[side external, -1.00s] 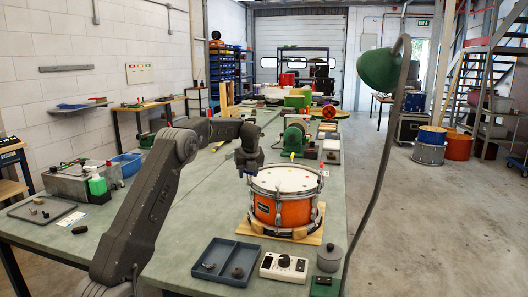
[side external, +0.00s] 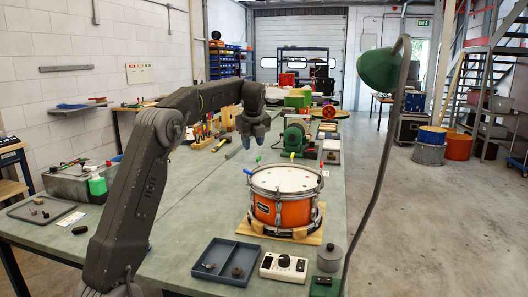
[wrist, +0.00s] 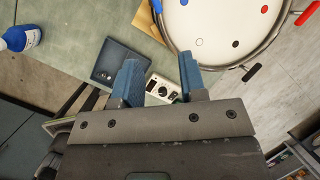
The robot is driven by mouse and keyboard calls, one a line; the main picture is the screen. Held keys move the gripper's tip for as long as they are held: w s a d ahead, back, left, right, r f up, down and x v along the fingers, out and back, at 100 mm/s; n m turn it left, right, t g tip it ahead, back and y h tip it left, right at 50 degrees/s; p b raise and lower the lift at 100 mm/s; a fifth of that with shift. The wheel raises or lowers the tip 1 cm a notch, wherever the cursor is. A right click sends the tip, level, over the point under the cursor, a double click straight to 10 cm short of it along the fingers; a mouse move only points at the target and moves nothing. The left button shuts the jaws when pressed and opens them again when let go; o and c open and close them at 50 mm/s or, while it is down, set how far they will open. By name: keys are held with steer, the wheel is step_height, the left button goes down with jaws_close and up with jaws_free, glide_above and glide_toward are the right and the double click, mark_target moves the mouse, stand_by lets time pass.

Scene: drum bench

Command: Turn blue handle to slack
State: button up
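The orange drum (side external: 282,212) with a white head stands upright on a wooden board (side external: 285,238). Small coloured handles stand around its rim in the side view. In the wrist view, part of the drum head (wrist: 215,22) shows at the top, with a blue spot (wrist: 185,2) at the frame edge. My gripper (side external: 253,143) is behind and above the drum's left side, apart from it. Its fingers (wrist: 161,80) are open and empty.
A blue-grey tray (side external: 228,262), a white control box (side external: 284,266) and a grey lidded pot (side external: 329,258) stand in front of the drum. The green lamp (side external: 380,70) and its pole rise at the right. A green machine (side external: 297,138) stands behind.

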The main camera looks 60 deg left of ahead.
mark_target(247, 170)
steer(key=s+d+r+n+t+h, duration=0.1)
steer(key=s+d+n, duration=0.2)
steer(key=d+n, duration=0.5)
steer(key=s+d+r+n+t, duration=0.1)
steer(key=s+d+n, duration=0.1)
steer(key=d+n, duration=0.7)
steer(key=shift+s+r+n+t+h, duration=0.15)
steer(key=shift+s+n+t+h, duration=0.2)
steer(key=shift+n, duration=3.05)
steer(key=shift+o, duration=0.8)
steer(key=shift+a, duration=0.15)
steer(key=o, duration=0.5)
steer(key=shift+m+h, duration=0.35)
steer(key=shift+m, duration=0.25)
steer(key=w+a, duration=0.1)
steer(key=a, duration=0.5)
steer(key=w+a, duration=0.1)
steer(key=a, duration=0.2)
steer(key=shift+w+a+f, duration=0.2)
steer(key=shift+w+f, duration=0.15)
steer(key=shift+c, duration=0.2)
steer(key=shift+o, duration=0.9)
steer(key=a+f+m+h, duration=0.1)
steer(key=a+f+m, duration=0.1)
steer(key=a, duration=1.2)
steer(key=shift+s+f+m, duration=0.2)
steer(key=shift+f+m, duration=0.1)
steer(key=shift+f, duration=0.05)
steer(key=x, duration=1.3)
steer(key=shift+f, duration=0.3)
